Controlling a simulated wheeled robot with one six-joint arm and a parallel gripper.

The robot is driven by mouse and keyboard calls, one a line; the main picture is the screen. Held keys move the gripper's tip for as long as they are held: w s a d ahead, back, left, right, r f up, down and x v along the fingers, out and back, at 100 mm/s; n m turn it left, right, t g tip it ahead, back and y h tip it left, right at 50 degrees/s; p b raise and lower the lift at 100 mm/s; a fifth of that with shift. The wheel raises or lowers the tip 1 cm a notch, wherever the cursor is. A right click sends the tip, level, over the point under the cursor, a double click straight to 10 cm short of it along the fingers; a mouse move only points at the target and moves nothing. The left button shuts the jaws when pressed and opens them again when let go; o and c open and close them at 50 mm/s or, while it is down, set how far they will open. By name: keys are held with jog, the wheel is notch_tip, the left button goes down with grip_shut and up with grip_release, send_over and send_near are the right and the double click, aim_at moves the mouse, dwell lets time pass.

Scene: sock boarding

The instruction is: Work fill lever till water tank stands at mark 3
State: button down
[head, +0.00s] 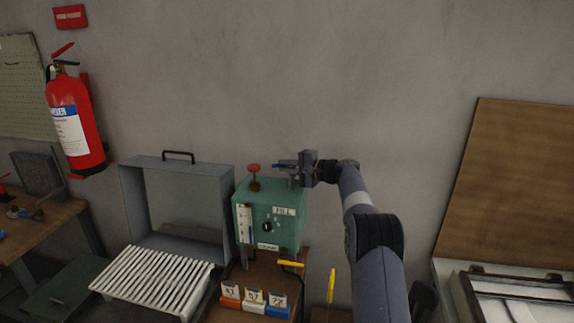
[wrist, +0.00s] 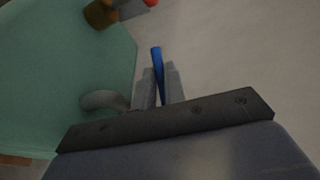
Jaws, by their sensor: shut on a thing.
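The water tank (head: 270,239) is a green box on a brown stand, with a label reading FILL on its front. A narrow white gauge (head: 244,222) runs up its left front edge; its marks and water level are too small to read. My gripper (head: 284,165) is above the tank's top right. In the wrist view my gripper (wrist: 159,85) is shut on a slim blue handle (wrist: 156,57), seemingly the fill lever; its tip also shows in the head view (head: 275,165). The lever's pivot is hidden. The tank's green side (wrist: 60,60) is left of the fingers.
A red knob (head: 254,167) stands on the tank's top left. A yellow handle (head: 290,264) sticks out below the tank. Numbered blocks (head: 254,308) lie in front. A grey open box (head: 180,168) and a slatted white rack (head: 153,280) are left.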

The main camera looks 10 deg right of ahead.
jog(key=c, duration=1.7)
grip_release()
jog(key=shift+c, duration=0.2)
jog(key=b+v, duration=0.4)
jog(key=v, duration=0.6)
jog(key=shift+s+d, duration=0.2)
jog(key=shift+d, duration=0.1)
jog(key=shift+r, duration=0.1)
